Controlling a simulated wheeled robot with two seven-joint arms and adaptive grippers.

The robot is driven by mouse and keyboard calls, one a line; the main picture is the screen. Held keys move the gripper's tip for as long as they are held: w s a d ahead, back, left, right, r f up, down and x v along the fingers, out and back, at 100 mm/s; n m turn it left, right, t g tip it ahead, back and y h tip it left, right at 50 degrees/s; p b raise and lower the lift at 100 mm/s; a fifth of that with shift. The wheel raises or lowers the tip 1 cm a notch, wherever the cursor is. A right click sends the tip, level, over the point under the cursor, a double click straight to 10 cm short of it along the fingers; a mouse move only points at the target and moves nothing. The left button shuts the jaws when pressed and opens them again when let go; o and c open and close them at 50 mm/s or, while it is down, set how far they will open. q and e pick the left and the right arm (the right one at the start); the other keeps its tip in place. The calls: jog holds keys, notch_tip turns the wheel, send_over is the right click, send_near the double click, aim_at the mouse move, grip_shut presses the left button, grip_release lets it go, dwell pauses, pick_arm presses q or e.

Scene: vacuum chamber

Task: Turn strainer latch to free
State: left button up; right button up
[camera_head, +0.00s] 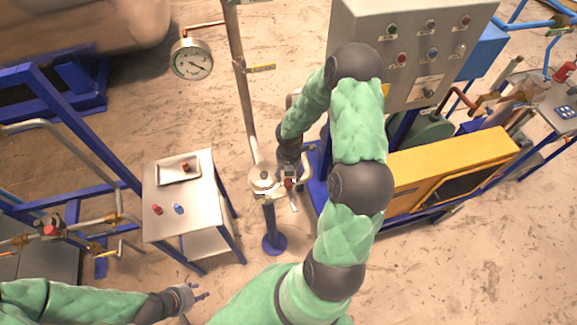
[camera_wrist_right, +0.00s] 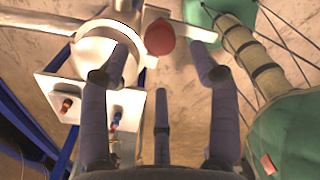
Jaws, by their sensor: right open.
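The strainer (camera_head: 264,181) is a pale metal round-topped body on a blue post, in the middle of the head view. It also shows at the upper left of the right wrist view (camera_wrist_right: 97,50). A red round knob (camera_wrist_right: 160,37) sits beside it with a pale metal bar (camera_wrist_right: 195,32) reaching right; I cannot tell which part is the latch. My right gripper (camera_wrist_right: 157,56) is open, its fingers either side of the knob in that view; contact is unclear. My left gripper (camera_head: 194,296) is low in the head view, away from the strainer; its opening is unclear.
A small table (camera_head: 161,221) left of the strainer holds a tray (camera_head: 172,176) and small red and blue items. A pressure gauge (camera_head: 192,61) and upright pipe (camera_head: 240,75) stand behind. A control cabinet (camera_head: 361,27) and yellow unit (camera_head: 415,170) are at right.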

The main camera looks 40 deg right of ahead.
jog(key=shift+r, duration=2.5)
